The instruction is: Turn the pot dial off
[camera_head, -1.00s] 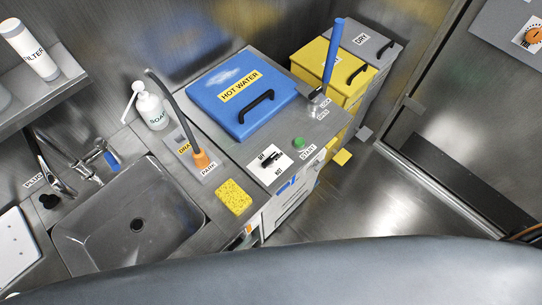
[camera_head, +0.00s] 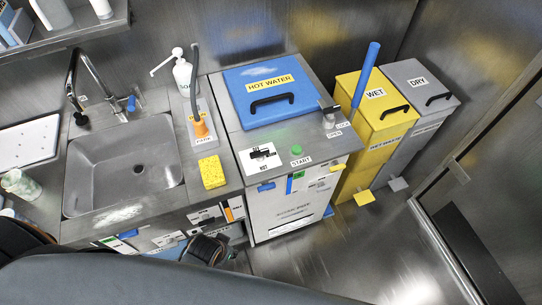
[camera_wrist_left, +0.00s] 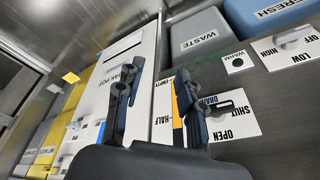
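In the left wrist view, a small grey knob (camera_wrist_left: 291,42) sits at the upper right on a grey panel, among labels reading OFF, HIGH and LOW. I cannot tell if it is the pot dial or how it is set. My left gripper (camera_wrist_left: 158,70) is open and empty, its dark fingers apart, left of the knob and not touching it. In the head view, a black knob (camera_head: 264,155) lies on a white label marked HOT, on the counter in front of the blue HOT WATER lid (camera_head: 268,85).
The wrist view also shows a SHUT/DRAIN/OPEN control (camera_wrist_left: 226,107) near the right finger, a grey WASTE lid (camera_wrist_left: 199,38) and a blue lid (camera_wrist_left: 264,14). The head view shows a sink (camera_head: 122,172), a sponge (camera_head: 212,172), a yellow WET bin (camera_head: 377,110) and clear floor at lower right.

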